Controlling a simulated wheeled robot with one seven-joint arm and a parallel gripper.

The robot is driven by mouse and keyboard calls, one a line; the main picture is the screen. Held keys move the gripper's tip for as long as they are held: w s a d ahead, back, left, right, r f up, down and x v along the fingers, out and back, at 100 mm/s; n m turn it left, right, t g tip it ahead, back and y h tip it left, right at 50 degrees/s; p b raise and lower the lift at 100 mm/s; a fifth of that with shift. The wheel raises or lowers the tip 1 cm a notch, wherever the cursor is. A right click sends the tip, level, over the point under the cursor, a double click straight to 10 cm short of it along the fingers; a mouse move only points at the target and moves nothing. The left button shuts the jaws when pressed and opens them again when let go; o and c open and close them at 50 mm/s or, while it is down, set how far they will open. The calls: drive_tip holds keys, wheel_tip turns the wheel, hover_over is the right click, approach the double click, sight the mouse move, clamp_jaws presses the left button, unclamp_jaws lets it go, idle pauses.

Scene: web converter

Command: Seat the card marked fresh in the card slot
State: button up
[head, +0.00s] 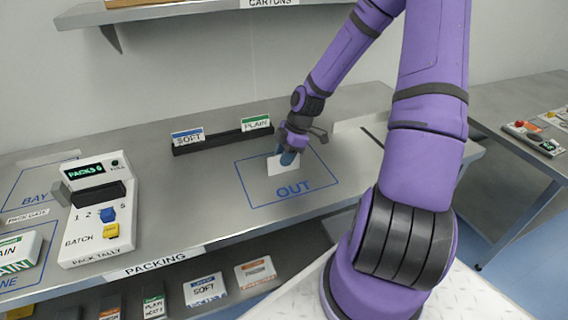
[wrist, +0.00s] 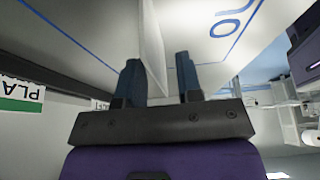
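A white card (head: 283,167) is at my gripper (head: 288,158), over the blue OUT outline on the bench. In the wrist view the card (wrist: 152,40) stands edge-on between the two dark blue fingers of my gripper (wrist: 158,68). The gripper looks shut on it, though a narrow gap shows beside the right finger. The side of the card in view is blank, so I cannot read its marking. A dark slit (head: 373,138) lies in the bench to the right, beside a white panel; I cannot tell whether it is the card slot.
A black rack (head: 222,140) holds a blue-topped SOFT card (head: 187,136) and a green-topped PLAIN card (head: 256,123), with a gap between them. The pack tally unit (head: 98,210) stands at left. Cartons lie on the lower shelf. The bench around the OUT outline (head: 293,189) is clear.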

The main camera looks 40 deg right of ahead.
drive_tip(key=shift+f, duration=0.25)
idle(0.4)
clamp_jaws()
